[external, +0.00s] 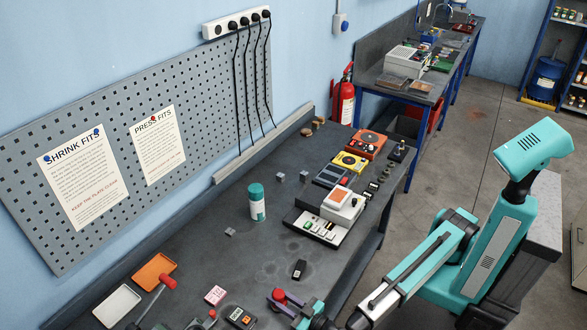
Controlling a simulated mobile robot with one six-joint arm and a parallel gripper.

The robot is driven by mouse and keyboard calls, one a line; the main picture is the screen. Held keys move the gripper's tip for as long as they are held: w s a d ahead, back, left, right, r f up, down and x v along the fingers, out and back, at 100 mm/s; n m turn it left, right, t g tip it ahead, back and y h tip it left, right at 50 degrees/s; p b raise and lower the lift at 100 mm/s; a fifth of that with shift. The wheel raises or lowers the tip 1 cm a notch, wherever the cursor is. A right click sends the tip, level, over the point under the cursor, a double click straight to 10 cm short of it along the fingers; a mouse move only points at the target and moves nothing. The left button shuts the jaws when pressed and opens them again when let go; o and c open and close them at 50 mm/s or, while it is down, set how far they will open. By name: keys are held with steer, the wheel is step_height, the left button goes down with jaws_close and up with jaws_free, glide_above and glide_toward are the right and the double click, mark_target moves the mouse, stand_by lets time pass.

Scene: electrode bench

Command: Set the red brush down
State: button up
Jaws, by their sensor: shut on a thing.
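My gripper (286,303) is at the bottom of the external view, over the front part of the bench. Its dark fingers are shut on a red rounded thing (279,296), which I take to be the red brush. Only its red part shows; the rest is hidden by the fingers or too small to make out. I cannot tell whether it touches the bench top (190,265).
An orange tray (154,271) and a white tray (117,306) lie at left. A red-knobbed lever (167,281), pink note (215,295) and dark meter (240,317) are near. A teal-capped bottle (257,203) and white device (342,204) stand farther back. Mid-bench has free room.

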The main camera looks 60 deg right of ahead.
steer(key=shift+f+b, duration=0.2)
steer(key=shift+b, duration=0.15)
steer(key=o, duration=1)
steer(key=shift+o, duration=0.3)
steer(key=shift+r+p, duration=0.2)
steer(key=shift+p, duration=1.05)
steer(key=s+b, duration=0.3)
steer(key=s, duration=1)
steer(key=shift+s+a+b, duration=0.35)
steer(key=shift+s+a, duration=0.05)
steer(key=shift+a, duration=0.05)
steer(key=o, duration=0.4)
